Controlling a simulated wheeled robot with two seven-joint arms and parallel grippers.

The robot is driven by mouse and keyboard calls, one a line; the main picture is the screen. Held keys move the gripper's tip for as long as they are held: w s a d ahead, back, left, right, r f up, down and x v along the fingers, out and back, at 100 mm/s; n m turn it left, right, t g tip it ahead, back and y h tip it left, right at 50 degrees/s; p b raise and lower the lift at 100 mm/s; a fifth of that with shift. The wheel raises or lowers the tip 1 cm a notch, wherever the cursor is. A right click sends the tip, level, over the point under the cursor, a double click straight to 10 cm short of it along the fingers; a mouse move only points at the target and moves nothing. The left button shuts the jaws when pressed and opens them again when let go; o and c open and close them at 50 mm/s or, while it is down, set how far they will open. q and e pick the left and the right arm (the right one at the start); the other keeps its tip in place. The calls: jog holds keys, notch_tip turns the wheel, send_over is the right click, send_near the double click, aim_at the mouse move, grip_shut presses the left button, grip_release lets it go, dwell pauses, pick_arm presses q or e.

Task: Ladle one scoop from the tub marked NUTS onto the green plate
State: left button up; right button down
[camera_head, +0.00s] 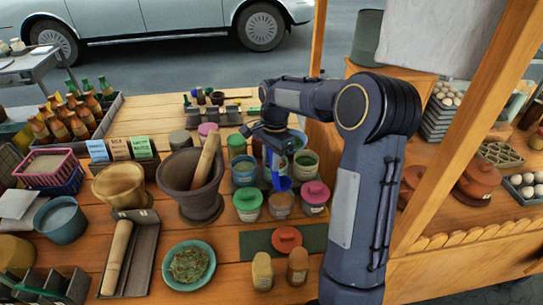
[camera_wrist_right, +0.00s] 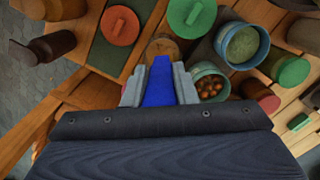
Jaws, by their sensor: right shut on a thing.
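My right gripper (camera_head: 276,150) reaches over the cluster of tubs and is shut on a blue handle (camera_head: 283,183). In the right wrist view, the blue handle (camera_wrist_right: 159,82) sits between the right gripper's fingers (camera_wrist_right: 159,88); its scoop end is not clearly visible. A teal tub with round brown nut-like pieces (camera_wrist_right: 210,84) is just right of the fingers there. I cannot read its label. The green plate (camera_head: 213,266) lies at the front, left of the arm, with a leafy green heap on it. My left gripper is not in view.
A stone mortar with a wooden pestle (camera_head: 190,195) stands left of the tubs. Green-lidded (camera_head: 247,201) and pink-lidded (camera_head: 315,194) tubs stand in front of the gripper. A red lid (camera_head: 287,239) lies on a dark mat. Two small shakers (camera_head: 263,272) stand right of the plate.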

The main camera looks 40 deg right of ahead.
notch_tip(320, 180, down, 10)
jog(key=b, duration=0.6)
dwell(0.7)
notch_tip(320, 180, up, 10)
jog(key=p, duration=0.7)
jog(key=shift+f, duration=0.3)
